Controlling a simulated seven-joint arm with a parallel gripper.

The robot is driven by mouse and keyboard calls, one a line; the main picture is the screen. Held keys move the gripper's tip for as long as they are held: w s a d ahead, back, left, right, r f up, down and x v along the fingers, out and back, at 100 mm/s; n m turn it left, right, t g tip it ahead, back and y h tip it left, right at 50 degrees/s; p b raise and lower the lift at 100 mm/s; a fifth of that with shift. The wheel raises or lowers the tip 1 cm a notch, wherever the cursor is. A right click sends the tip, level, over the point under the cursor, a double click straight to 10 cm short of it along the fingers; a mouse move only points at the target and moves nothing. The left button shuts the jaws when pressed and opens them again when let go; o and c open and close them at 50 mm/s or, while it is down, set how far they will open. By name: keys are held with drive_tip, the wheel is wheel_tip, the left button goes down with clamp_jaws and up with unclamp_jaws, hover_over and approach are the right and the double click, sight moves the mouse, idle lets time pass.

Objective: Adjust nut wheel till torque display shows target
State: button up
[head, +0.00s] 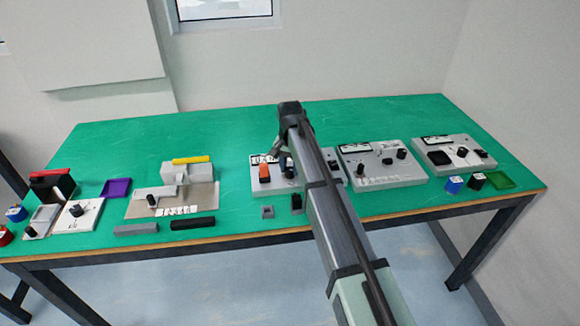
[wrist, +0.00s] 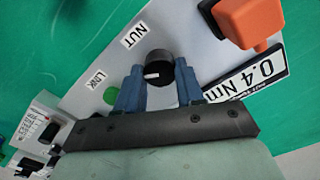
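The nut wheel (wrist: 160,67) is a black round knob with a white mark, beside the label NUT (wrist: 135,35) on a pale grey unit. The torque display (wrist: 248,80) is a white plate that reads 0.4 Nm in the wrist view. My gripper (wrist: 160,77) has its two blue fingers on either side of the knob, with no clear gap at either side. In the head view my gripper (head: 279,150) is over the grey unit (head: 258,187), and my arm covers part of that unit. The target value is not seen in these views.
An orange block (wrist: 247,20) on a dark base stands near the display. A green button (wrist: 111,96) sits by the label LNK (wrist: 96,80). More grey units stand right and left on the green table (head: 230,125).

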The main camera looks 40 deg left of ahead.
sight(290, 169)
drive_tip(key=o, duration=0.4)
wheel_tip(290, 169, up, 14)
drive_tip(key=shift+f, duration=0.1)
idle(0.6)
idle(0.4)
